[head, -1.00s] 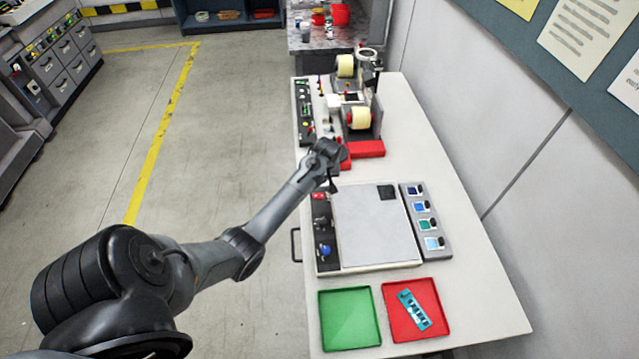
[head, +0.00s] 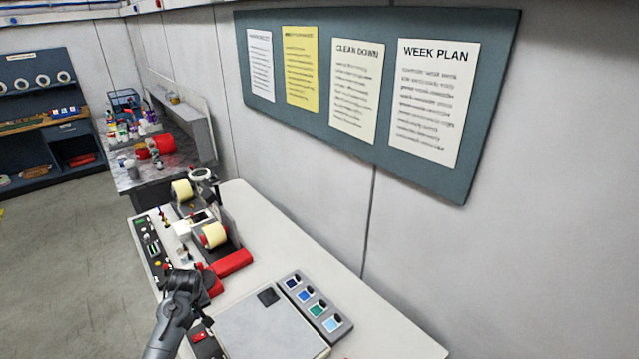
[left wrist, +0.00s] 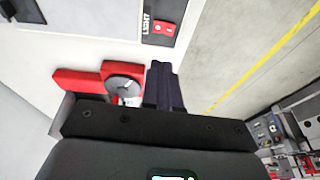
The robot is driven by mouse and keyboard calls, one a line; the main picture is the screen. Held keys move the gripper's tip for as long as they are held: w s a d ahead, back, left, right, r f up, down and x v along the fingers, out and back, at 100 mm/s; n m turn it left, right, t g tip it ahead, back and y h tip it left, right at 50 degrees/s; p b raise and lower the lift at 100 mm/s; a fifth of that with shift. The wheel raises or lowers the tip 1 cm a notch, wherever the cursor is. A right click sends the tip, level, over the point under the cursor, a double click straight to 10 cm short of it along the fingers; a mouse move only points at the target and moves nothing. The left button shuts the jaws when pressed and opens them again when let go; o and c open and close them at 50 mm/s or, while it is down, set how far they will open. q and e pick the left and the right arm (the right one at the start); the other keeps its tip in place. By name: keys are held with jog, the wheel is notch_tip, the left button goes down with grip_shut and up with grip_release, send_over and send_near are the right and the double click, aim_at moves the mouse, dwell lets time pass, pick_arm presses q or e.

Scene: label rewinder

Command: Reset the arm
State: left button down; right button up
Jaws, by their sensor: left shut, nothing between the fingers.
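My left gripper (head: 206,320) hangs over the near end of the label rewinder, beside the white-topped panel. In the left wrist view its dark fingers (left wrist: 164,86) are together with nothing between them. The label rewinder (head: 183,232) stands on the white table with two cream label rolls, the far roll (head: 182,190) and the near roll (head: 214,235). A red block (head: 232,263) lies at its near end. In the left wrist view a grey disc (left wrist: 124,89) sits on red parts beside the fingers. My right gripper is not in view.
A row of blue and green sample switches (head: 311,302) lines the right of the panel (head: 268,330). A control strip (head: 153,252) runs along the table's left edge. The wall with a notice board (head: 375,170) bounds the right. The table's right side is bare.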

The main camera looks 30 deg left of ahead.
pick_arm(q)
jog(key=s+d+f+m+g+p, duration=0.1)
jog(key=s+d+f+m+p, duration=0.1)
jog(key=s+d+f, duration=0.35)
jog(key=s+d+f+m+g+p, duration=0.1)
jog(key=s+d+f+m, duration=0.15)
jog(key=s+d, duration=0.55)
jog(key=s+d+r+m+t+h+p, duration=0.15)
jog(key=s+d, duration=0.25)
jog(key=d, duration=0.4)
jog(key=s+d+r+m, duration=0.3)
jog(key=s+d, duration=0.1)
jog(key=d, duration=0.3)
jog(key=w+d+r+m+t+h, duration=0.1)
jog(key=d+r+m, duration=0.5)
jog(key=r, duration=0.6)
jog(key=d+t+h, duration=0.1)
jog(key=d+t, duration=0.1)
jog(key=shift+w+d+r, duration=0.15)
jog(key=shift+w+d, duration=0.2)
jog(key=shift+d, duration=0.05)
